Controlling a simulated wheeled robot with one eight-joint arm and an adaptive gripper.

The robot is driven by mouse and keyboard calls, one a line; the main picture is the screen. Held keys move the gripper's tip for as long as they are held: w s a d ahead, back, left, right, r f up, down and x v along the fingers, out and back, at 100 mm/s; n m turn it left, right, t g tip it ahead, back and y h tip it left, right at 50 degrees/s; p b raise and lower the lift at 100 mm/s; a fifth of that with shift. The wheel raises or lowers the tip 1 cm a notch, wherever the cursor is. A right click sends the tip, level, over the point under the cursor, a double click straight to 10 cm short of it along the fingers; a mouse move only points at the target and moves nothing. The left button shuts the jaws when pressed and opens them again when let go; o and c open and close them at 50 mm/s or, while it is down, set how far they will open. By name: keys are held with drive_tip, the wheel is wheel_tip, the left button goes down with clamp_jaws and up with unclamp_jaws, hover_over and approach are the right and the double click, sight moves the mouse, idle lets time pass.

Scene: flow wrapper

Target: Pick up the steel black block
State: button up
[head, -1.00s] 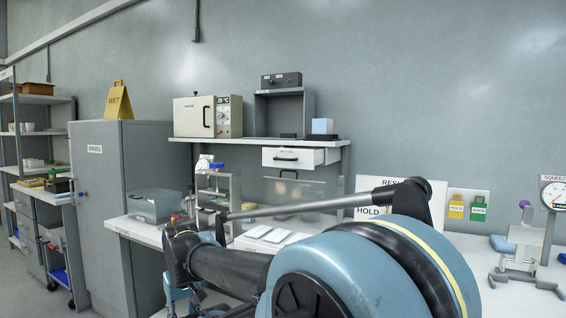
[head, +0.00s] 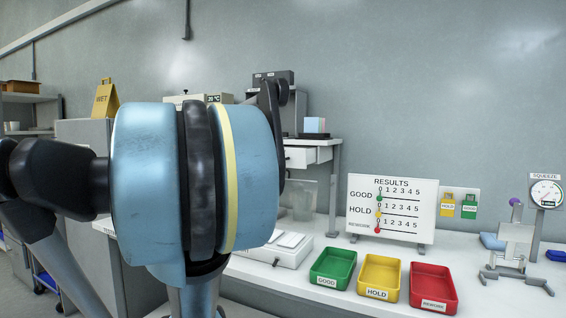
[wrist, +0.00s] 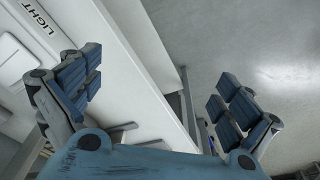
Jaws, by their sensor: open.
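I cannot make out a steel black block for certain in either current view. In the head view my large blue arm joint hides the left part of the bench, and the fingers are not visible.
Green (head: 333,268), yellow (head: 380,278) and red (head: 433,287) trays stand on the white bench before a results board (head: 392,212). A squeeze gauge stand (head: 517,245) is at the right. A drawer (head: 305,156) juts out under the shelf. A grey cabinet stands at left.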

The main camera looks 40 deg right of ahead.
drive_tip(key=w+d+r+m+g, duration=0.15)
drive_tip(key=w+d+r, duration=0.35)
drive_tip(key=d+r, duration=0.65)
drive_tip(key=w+d+r+m, duration=0.35)
drive_tip(key=d+r, duration=0.55)
drive_tip(key=r, duration=0.6)
drive_tip(key=s+d+r+m, duration=0.25)
drive_tip(key=d+r, duration=0.35)
drive_tip(key=d, duration=0.5)
drive_tip(key=s+d+r+m, duration=0.2)
drive_tip(key=s+d+r, duration=0.1)
drive_tip(key=d+r, duration=0.55)
drive_tip(key=shift+n, duration=0.25)
drive_tip(key=f, duration=0.4)
drive_tip(key=d+f, duration=0.1)
drive_tip(key=f, duration=0.8)
drive_tip(key=shift+s+d+f, duration=0.1)
drive_tip(key=shift+d+f, duration=0.05)
drive_tip(key=shift+d, duration=0.05)
drive_tip(key=shift+s+a+f, duration=0.1)
drive_tip(key=shift+a+f, duration=0.05)
drive_tip(key=shift+f, duration=0.8)
drive_tip(key=shift+s+a+f, duration=0.1)
drive_tip(key=shift+a+f, duration=0.1)
drive_tip(key=shift+f, duration=0.75)
drive_tip(key=shift+a+f, duration=0.15)
drive_tip(key=shift+f, duration=0.8)
drive_tip(key=shift+s+a, duration=0.1)
drive_tip(key=shift+s, duration=0.05)
clamp_jaws()
